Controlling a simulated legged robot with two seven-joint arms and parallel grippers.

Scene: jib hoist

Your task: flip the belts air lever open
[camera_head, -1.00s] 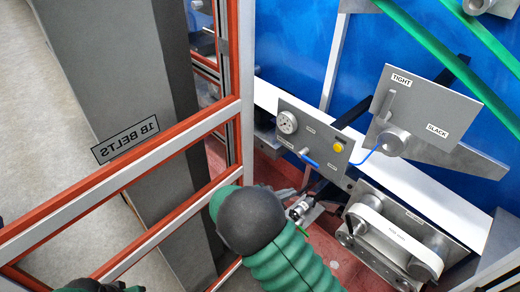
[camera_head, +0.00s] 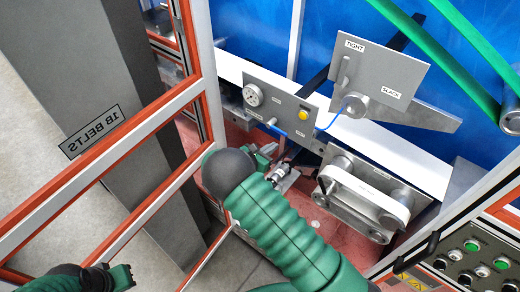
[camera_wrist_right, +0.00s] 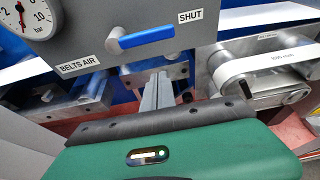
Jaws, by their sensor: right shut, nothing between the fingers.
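The belts air lever (camera_wrist_right: 147,37) is blue, on a grey panel (camera_wrist_right: 200,40) in the right wrist view. It runs right from its round pivot, towards the "SHUT" label; a "BELTS AIR" label is at lower left. In the head view the lever (camera_head: 278,130) is small, low on the panel. My right gripper (camera_wrist_right: 158,88) is shut and empty, its fingers just below the lever and apart from it in the picture. It also shows in the head view (camera_head: 285,172), partly hidden by my arm. My left gripper (camera_head: 122,277) is at the bottom left, away from the panel; its jaw opening is unclear.
A pressure gauge (camera_head: 253,95) and yellow button (camera_head: 303,115) share the panel. A belt unit (camera_head: 365,192) stands to the right below it, and a TIGHT/SLACK plate (camera_head: 380,68) above right. An orange-framed guard (camera_head: 150,130) is on the left; a button box (camera_head: 475,260) is at lower right.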

